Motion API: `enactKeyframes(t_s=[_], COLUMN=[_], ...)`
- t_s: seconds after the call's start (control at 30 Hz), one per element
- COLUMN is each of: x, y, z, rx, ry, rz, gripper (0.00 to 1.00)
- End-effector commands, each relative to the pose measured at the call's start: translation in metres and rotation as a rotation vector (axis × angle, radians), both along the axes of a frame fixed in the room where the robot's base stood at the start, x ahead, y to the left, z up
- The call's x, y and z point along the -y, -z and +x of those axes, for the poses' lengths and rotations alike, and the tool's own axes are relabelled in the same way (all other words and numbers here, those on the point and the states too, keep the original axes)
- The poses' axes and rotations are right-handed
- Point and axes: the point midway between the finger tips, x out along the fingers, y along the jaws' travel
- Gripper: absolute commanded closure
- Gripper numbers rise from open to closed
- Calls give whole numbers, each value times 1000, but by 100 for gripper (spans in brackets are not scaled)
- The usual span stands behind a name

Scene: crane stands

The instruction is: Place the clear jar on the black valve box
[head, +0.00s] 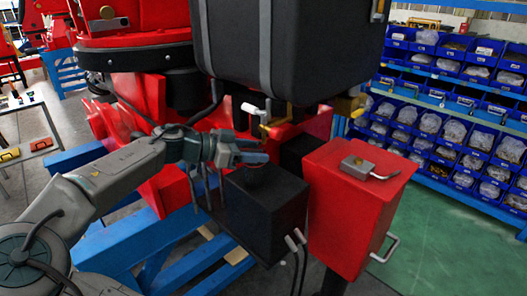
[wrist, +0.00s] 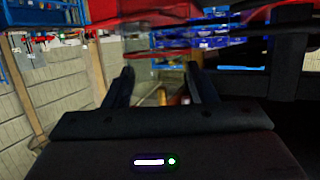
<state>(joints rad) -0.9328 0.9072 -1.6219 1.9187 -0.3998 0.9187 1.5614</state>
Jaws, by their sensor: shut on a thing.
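The black valve box (head: 265,208) stands in the middle of the head view, beside a red box. My gripper (head: 258,157) is just above its top face, reaching in from the left. The clear jar (head: 256,173) is between the fingers and hard to make out, showing mostly as a dark see-through shape over the box top. I cannot tell whether its base touches the box. In the wrist view my gripper (wrist: 160,85) has its two fingers apart, one on each side of the jar, whose outline there is unclear.
The red box (head: 345,210) with a small grey device (head: 363,168) on top stands close right of the valve box. A large black case (head: 290,50) hangs over the area behind. Blue beams (head: 130,245) lie below left. Shelves of blue bins (head: 450,110) stand back right; green floor (head: 450,240) is clear.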

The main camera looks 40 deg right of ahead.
Motion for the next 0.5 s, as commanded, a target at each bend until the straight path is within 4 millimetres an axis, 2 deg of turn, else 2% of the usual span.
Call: enactKeyframes(t_s=[0.03, 0.17, 0.3, 0.5], x=[11, 31, 28, 28], y=[-3, -1, 13, 15], z=[-4, -11, -9, -9], rx=[0, 0, -2, 0], ry=[5, 4, 1, 1], rz=[1, 2, 1, 0], gripper=[88, 88, 88, 88])
